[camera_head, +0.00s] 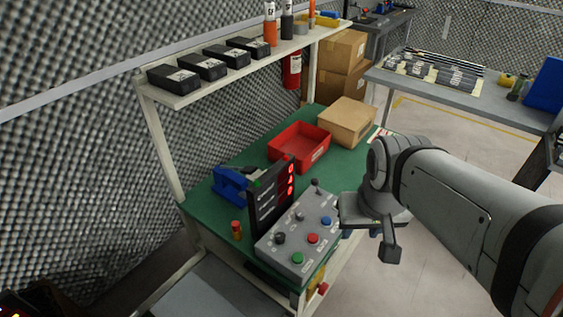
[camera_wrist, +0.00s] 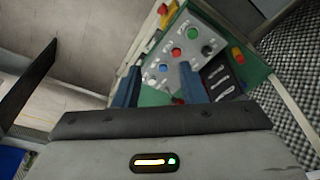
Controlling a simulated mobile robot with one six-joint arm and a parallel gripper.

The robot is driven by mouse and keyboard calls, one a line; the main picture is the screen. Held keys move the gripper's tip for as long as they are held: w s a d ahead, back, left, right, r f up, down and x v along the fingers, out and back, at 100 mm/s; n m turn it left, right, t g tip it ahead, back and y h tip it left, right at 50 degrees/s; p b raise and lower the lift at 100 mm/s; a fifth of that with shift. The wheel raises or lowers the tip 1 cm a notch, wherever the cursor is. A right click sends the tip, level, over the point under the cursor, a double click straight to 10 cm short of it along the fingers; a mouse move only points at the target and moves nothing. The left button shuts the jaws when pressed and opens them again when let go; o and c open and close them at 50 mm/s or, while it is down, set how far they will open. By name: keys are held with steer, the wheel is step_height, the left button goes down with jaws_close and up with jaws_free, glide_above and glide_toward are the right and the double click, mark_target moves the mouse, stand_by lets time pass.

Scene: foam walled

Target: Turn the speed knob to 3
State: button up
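The grey control box (camera_head: 288,250) stands on the green bench top. It has two dark knobs, one near (camera_head: 279,238) and one farther back (camera_head: 300,217), beside green, red and blue buttons. I cannot tell which is the speed knob, and the labels and pointer positions are too small to read. The front knob also shows in the wrist view (camera_wrist: 208,48). My gripper (camera_wrist: 160,70) is open, its two blue fingers apart with nothing visible between them. It is above the box's back right side, apart from the knobs. The right-hand finger hides part of the panel.
A black display board (camera_head: 268,208) with red lights stands along the box's left side. A black lever (camera_head: 315,186) rises at its back end. A red bin (camera_head: 299,147), a cardboard box (camera_head: 347,121) and a blue vise-like object (camera_head: 231,184) occupy the bench. Open floor lies right.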

steer(key=shift+o, duration=0.7)
steer(key=shift+w+a+f, duration=0.1)
steer(key=shift+w+a, duration=0.05)
steer(key=shift+w, duration=0.05)
steer(key=shift+o, duration=0.6)
steer(key=w+a+f+m+b, duration=0.1)
steer(key=w+a+f, duration=0.1)
steer(key=w, duration=0.3)
steer(key=w+a+f+m+g+b, duration=0.1)
steer(key=w+a+f+m+b, duration=0.1)
steer(key=w+f, duration=0.3)
steer(key=shift+w+a+f, duration=0.25)
steer(key=shift+a, duration=0.6)
steer(key=m+g+b, duration=0.2)
steer(key=m+b, duration=0.1)
steer(key=m, duration=0.1)
glide_above(280, 235)
step_height(280, 235, down, 14)
steer(key=shift+s+f, duration=0.1)
steer(key=shift+f, duration=0.05)
step_height(280, 235, down, 8)
steer(key=shift+r, duration=0.2)
steer(key=shift+c, duration=0.2)
steer(key=c, duration=0.9)
